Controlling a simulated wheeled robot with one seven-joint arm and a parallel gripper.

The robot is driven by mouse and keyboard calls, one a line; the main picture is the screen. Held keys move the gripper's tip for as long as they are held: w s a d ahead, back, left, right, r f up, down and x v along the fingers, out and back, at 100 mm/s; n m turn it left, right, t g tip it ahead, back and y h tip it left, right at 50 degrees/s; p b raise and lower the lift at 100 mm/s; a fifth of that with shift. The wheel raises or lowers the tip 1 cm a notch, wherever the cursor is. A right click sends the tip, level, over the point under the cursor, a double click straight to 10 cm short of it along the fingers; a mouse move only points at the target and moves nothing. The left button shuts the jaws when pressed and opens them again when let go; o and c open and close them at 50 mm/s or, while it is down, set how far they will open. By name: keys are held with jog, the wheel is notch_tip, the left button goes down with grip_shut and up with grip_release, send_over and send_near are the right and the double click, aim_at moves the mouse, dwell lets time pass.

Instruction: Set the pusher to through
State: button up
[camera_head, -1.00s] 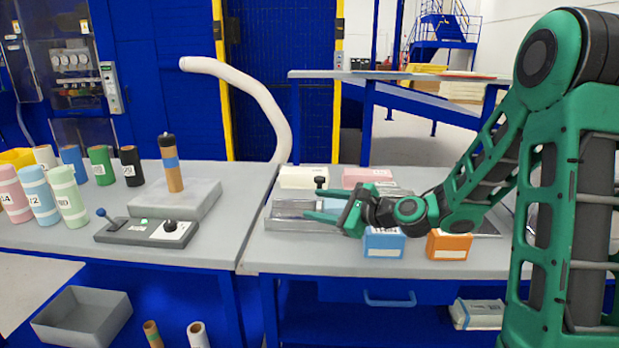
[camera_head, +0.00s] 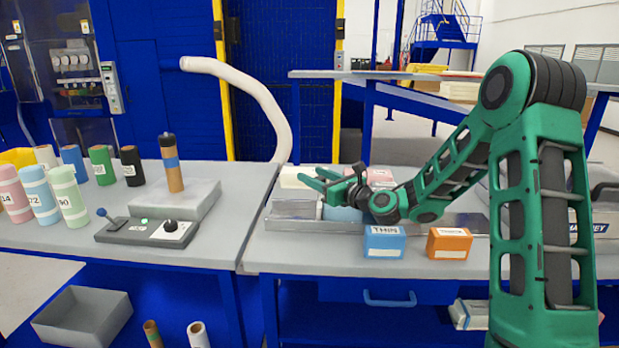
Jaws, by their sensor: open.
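A clear-and-grey channel (camera_head: 292,224) runs along the right bench, with a light blue block (camera_head: 343,214) inside it. My green gripper (camera_head: 312,177) is open and empty, above the channel and pointing left. I cannot make out the pusher for certain; the gripper and wrist cover part of the channel. A small black knob-like shape (camera_head: 358,168) shows at the gripper, but I cannot tell whether it belongs to a pusher. No "through" mark is readable.
A blue box (camera_head: 384,242) marked THIN and an orange box (camera_head: 449,243) stand before the channel. White (camera_head: 298,178) and pink (camera_head: 381,176) blocks lie behind it. A control panel (camera_head: 147,232) with lever and knob sits on the left bench.

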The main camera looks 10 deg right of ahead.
jog(key=shift+x, duration=0.85)
grip_shut()
